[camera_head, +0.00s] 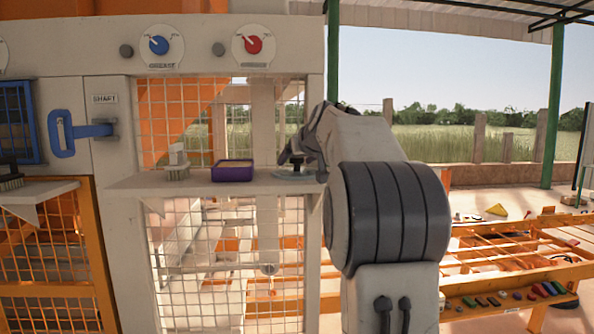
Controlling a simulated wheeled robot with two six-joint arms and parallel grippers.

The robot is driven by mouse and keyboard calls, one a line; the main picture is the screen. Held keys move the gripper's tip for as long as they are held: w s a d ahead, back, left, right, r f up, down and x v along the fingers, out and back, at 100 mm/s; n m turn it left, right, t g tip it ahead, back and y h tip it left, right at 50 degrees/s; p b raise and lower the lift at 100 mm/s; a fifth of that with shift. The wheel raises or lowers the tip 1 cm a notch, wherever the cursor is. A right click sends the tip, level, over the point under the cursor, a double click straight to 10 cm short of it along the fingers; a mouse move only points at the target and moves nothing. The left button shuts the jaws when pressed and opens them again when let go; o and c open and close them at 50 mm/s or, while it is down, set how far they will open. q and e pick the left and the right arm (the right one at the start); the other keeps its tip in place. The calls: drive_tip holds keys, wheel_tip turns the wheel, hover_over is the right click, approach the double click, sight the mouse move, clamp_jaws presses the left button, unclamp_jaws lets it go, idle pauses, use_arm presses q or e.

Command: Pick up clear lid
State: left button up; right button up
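The clear lid (294,175) lies flat at the right end of the pale shelf (135,185), with a dark knob standing up from its middle. My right gripper (296,157) reaches in from the right and is at the knob. Its fingers are small and dark in this view, and I cannot tell whether they are closed on the knob or only beside it. The lid appears to rest on the shelf. My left gripper is not in view.
A pale brush-like tool (177,163) stands further left. Wire mesh is behind the shelf. A blue handle (80,132) juts out at the left. An orange rack (520,270) is at the lower right.

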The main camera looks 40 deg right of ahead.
clamp_jaws()
drive_tip(key=shift+r, duration=0.1)
